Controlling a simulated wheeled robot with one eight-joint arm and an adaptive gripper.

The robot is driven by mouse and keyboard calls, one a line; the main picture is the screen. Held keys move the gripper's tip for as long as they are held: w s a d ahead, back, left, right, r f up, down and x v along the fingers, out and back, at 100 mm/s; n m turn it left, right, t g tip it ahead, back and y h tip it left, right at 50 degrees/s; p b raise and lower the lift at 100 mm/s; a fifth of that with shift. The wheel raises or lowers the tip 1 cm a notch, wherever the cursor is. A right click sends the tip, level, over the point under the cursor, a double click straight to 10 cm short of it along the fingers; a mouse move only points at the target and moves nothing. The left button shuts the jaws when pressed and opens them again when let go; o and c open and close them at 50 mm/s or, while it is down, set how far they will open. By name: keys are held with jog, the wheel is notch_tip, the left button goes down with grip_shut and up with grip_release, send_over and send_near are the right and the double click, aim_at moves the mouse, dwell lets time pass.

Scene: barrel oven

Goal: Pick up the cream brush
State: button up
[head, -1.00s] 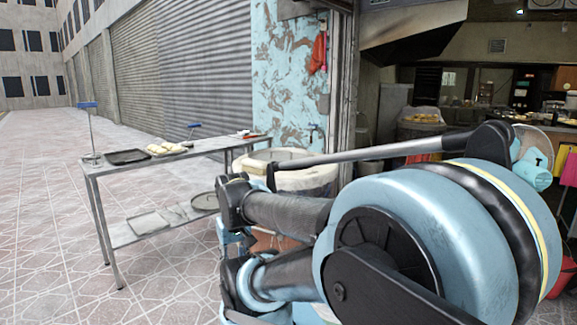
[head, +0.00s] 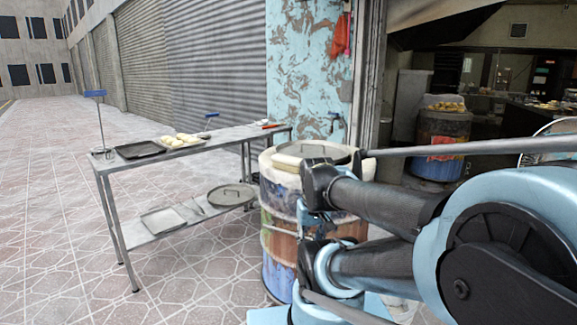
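I cannot make out a cream brush for certain. Small items lie at the right end of the metal table (head: 225,137): a red-tipped one (head: 271,126) and a small greyish one (head: 204,135), both too small to identify. My arm fills the right side of the head view, with its dark links in front of the barrel oven (head: 280,205). My gripper cannot be made out in the head view.
The table also holds a dark tray (head: 140,150), pale dough pieces (head: 180,140) and blue-topped stands (head: 95,94). Its lower shelf bears a round lid (head: 231,194) and a flat tray (head: 164,220). Tiled floor is clear at the left and front.

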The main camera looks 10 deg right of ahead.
jog(key=o, duration=0.4)
jog(key=shift+s+r, duration=0.25)
jog(key=shift+o, duration=1.4)
jog(key=w+r+m, duration=0.5)
jog(key=r, duration=0.2)
jog(key=shift+w+y, duration=0.3)
jog(key=shift+w, duration=0.05)
notch_tip(320, 180, up, 19)
jog(key=m+t+y, duration=0.1)
jog(key=m+y, duration=0.1)
jog(key=m, duration=2)
send_over(289, 157)
jog(key=s+d, duration=0.4)
jog(key=x, duration=1.1)
jog(key=shift+a+f, duration=0.15)
jog(key=shift+a, duration=0.15)
jog(key=shift+w+x, duration=0.1)
jog(key=shift+x, duration=1.2)
jog(key=shift+w+x, duration=0.15)
jog(key=shift+x, duration=1.15)
